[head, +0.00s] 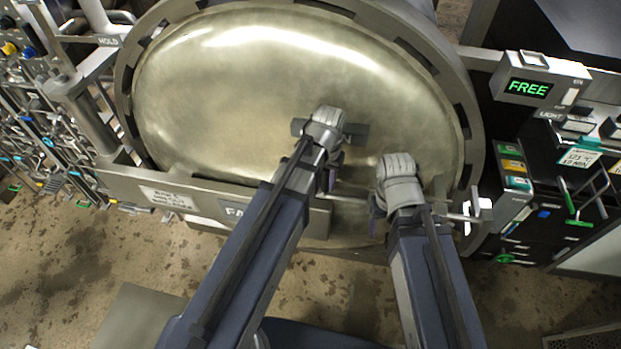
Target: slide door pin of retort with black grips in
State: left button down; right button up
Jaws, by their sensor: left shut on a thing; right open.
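The retort's large round metal door (230,90) fills the middle of the head view and sits in its frame ring. My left gripper (327,124) is in front of the door, right of its centre, shut on a dark grip (357,132) whose ends show on both sides of it. My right gripper (398,178) is open, lower and to the right, near the door's lower right edge. A thin metal rod, apparently the door pin (455,216), runs sideways behind my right wrist and ends in a pale block. My arm hides part of it, so contact is unclear.
A grey crossbar with labels (120,185) spans the door's lower front. A box reading FREE (528,88) and a control panel stand at the right. Pipes and valves (40,130) crowd the left. Stained floor (60,260) lies below.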

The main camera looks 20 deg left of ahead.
aim_at(338, 196)
pick_arm(q)
jog(key=d, duration=0.3)
jog(key=shift+w+d, duration=0.15)
jog(key=shift+d, duration=0.25)
jog(key=c, duration=1)
grip_release()
jog(key=o, duration=0.4)
jog(key=shift+d, duration=0.15)
jog(key=shift+r, duration=0.1)
